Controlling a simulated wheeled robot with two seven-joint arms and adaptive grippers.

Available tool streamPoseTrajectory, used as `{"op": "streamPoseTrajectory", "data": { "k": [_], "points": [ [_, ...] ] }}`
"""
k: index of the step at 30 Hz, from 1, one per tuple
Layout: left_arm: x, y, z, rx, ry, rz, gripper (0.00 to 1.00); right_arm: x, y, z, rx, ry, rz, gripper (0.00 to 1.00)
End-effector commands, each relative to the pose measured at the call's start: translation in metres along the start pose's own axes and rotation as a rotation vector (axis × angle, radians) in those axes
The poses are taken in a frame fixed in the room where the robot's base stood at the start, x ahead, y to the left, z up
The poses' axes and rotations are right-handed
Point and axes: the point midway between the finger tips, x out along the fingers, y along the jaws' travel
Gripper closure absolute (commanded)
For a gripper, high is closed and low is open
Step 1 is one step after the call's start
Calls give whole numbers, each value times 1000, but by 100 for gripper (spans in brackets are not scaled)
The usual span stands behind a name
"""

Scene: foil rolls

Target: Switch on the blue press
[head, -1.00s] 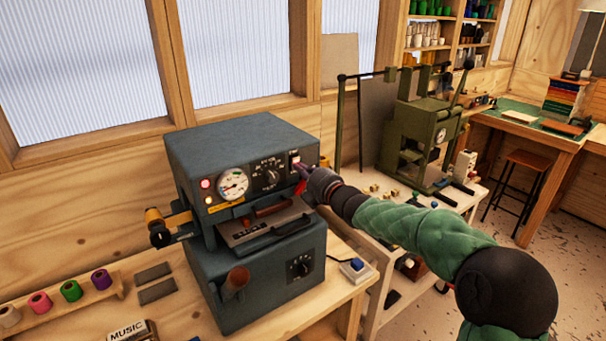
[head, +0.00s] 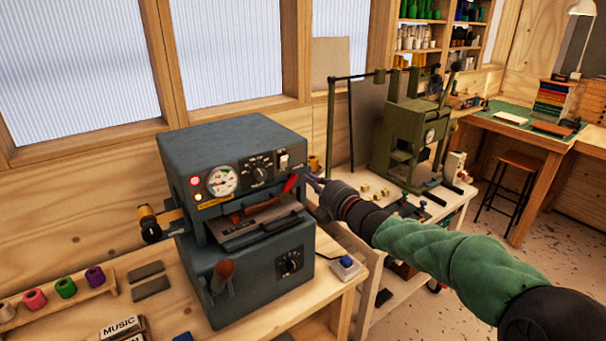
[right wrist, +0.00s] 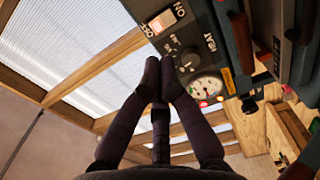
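The blue press (head: 235,140) stands on the wooden bench, with a gauge (head: 222,180) and a dial on its front panel. Its white rocker switch (head: 284,161) is at the panel's upper right. In the right wrist view the switch (right wrist: 160,21) shows between ON and OFF labels; I cannot tell which side is pressed. A red lamp (head: 195,181) on the panel looks lit. My right gripper (head: 313,182) is empty, to the right of and below the switch, apart from it. Its fingertips (right wrist: 160,62) are together in the right wrist view. My left gripper is not in view.
A green press (head: 405,140) stands on a cart to the right. A small box with a blue button (head: 346,267) lies right of the blue press. Foil rolls (head: 66,287) stand on a rack at the left. Open floor lies at the lower right.

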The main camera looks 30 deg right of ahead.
Motion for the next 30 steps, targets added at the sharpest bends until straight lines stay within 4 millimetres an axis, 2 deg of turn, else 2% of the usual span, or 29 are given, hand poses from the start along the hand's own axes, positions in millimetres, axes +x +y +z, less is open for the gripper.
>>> {"op": "streamPoseTrajectory", "data": {
  "k": [3, 9, 26, 30],
  "points": [
    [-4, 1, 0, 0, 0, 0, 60, -18, 2, 0, -1, -1, -1, 100],
    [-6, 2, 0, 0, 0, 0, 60, -31, 1, 0, 1, 0, -3, 100],
    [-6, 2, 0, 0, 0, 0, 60, -33, 1, 0, 1, 1, -2, 100],
    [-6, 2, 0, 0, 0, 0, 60, -28, -10, -2, 38, 2, -19, 100]
  ]
}}
